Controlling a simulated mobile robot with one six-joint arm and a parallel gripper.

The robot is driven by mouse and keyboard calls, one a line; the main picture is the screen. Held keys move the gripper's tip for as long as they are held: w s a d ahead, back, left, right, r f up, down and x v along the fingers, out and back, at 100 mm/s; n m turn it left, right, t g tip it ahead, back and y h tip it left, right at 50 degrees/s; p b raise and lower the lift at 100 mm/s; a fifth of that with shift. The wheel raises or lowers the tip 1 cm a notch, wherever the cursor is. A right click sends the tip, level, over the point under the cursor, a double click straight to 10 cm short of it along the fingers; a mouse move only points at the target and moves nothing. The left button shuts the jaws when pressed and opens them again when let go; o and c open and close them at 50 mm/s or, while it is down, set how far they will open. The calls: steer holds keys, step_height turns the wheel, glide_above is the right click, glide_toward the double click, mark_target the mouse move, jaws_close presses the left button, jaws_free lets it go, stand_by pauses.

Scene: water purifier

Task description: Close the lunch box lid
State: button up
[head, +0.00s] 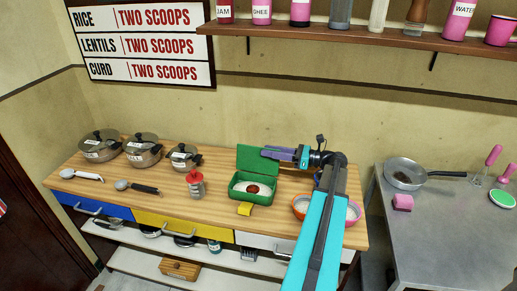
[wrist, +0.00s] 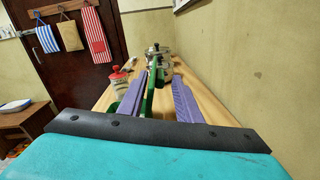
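The green lunch box (head: 235,194) sits on the wooden counter with white food and a reddish-brown patch inside. Its green lid (head: 250,160) stands up at the box's back edge, open. A yellow clasp (head: 245,209) is at the box's front. My gripper (head: 264,153) reaches in from the right at the lid's upper right part. In the wrist view, the purple fingers (wrist: 160,82) are apart, with the green lid (wrist: 149,98) edge-on between them, nearer the left finger. Contact with the lid cannot be told. Part of the box is hidden by the left finger there.
Several lidded steel pots (head: 143,150) stand at the counter's back left. A red-capped jar (head: 196,185) stands left of the box. Bowls (head: 301,206) sit to the right, partly behind my arm. A shelf (head: 350,40) runs above along the wall.

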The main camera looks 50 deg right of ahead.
mark_target(259, 149)
steer(key=shift+p+x, duration=0.35)
steer(key=shift+x, duration=2)
jaws_close()
